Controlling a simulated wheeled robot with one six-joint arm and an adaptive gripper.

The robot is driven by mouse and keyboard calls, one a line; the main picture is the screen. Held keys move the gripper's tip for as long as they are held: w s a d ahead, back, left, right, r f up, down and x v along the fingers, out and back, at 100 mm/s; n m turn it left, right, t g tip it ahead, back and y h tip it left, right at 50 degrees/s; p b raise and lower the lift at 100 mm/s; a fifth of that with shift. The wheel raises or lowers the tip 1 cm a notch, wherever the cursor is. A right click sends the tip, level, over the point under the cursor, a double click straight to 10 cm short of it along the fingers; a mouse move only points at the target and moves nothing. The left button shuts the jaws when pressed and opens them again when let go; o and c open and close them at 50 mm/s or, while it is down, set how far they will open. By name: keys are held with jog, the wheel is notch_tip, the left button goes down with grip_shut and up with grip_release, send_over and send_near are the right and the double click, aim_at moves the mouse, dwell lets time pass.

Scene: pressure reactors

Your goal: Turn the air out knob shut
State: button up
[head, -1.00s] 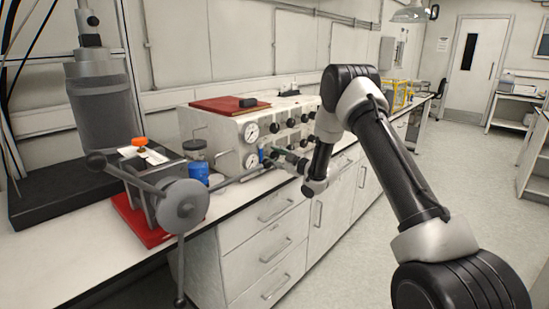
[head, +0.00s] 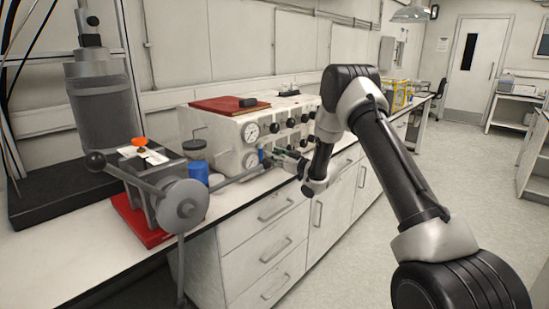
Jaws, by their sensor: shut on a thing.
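A white control box (head: 225,143) stands on the bench, with round gauges and rows of black knobs on its front. My gripper (head: 268,157) is at the lower part of this front, just right of the lower gauge (head: 251,160). It is shut on a knob there, which its fingers and my wrist mostly hide. I cannot read the labels, so the picture does not show by itself that this is the air out knob. The other black knobs (head: 274,127) in the upper row are in plain view and clear of the gripper.
A grey press with long handles (head: 182,205) stands on a red base at the front left. A blue container (head: 198,172) stands between it and the box. A red book (head: 228,105) lies on the box. The floor (head: 350,265) right of the drawers is clear.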

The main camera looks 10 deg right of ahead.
jog(key=m, duration=0.4)
jog(key=shift+m, duration=0.3)
jog(key=m, duration=0.3)
jog(key=shift+m, duration=0.4)
jog(key=m, duration=0.4)
jog(key=shift+d, duration=0.1)
jog(key=shift+m, duration=2.1)
jog(key=o, duration=1)
jog(key=v, duration=1.2)
